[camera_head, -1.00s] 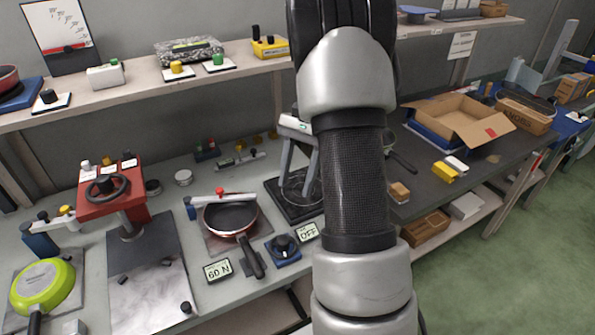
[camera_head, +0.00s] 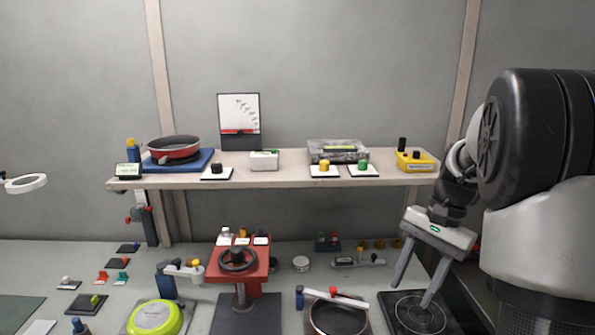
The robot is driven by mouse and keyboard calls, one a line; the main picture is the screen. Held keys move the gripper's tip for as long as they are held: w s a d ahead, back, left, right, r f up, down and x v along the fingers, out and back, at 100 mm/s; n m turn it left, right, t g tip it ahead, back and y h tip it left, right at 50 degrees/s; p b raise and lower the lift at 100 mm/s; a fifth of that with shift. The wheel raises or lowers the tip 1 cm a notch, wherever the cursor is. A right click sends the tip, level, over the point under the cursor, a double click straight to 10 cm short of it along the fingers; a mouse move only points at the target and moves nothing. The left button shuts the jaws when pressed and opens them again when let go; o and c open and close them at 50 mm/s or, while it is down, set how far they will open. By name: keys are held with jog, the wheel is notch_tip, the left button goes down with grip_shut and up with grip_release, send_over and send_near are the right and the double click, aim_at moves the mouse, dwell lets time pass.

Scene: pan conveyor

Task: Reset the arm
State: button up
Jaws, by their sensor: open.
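My arm (camera_head: 545,240) fills the right side of the head view. My gripper (camera_head: 410,290) hangs from it, pointing down, with its two long grey fingers spread apart. Nothing is between the fingers. The fingertips are over or near a dark square plate with a round ring (camera_head: 420,312) at the bench's right; I cannot tell the exact height above it.
A red-rimmed pan (camera_head: 338,316) sits left of the gripper. A red press with a handwheel (camera_head: 238,262) and a green pan (camera_head: 155,318) stand further left. A shelf (camera_head: 290,180) above the bench carries a red pan (camera_head: 175,147) and a yellow box (camera_head: 414,161).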

jog(key=s+a+r+n+t+h+p, duration=0.1)
jog(key=s+a+r+n+t+p, duration=0.1)
jog(key=s+a+r+n, duration=0.3)
jog(key=s+a+r+n+t+h+p, duration=0.2)
jog(key=s+a+r+n+t, duration=0.2)
jog(key=s+r, duration=0.4)
jog(key=s+a+n, duration=0.1)
jog(key=s+a, duration=0.1)
jog(key=s, duration=0.1)
jog(key=shift+s+a+r+t+p, duration=0.25)
jog(key=shift+a+r+t+p, duration=0.05)
jog(key=shift+r+t+p, duration=0.1)
jog(key=shift+o, duration=0.2)
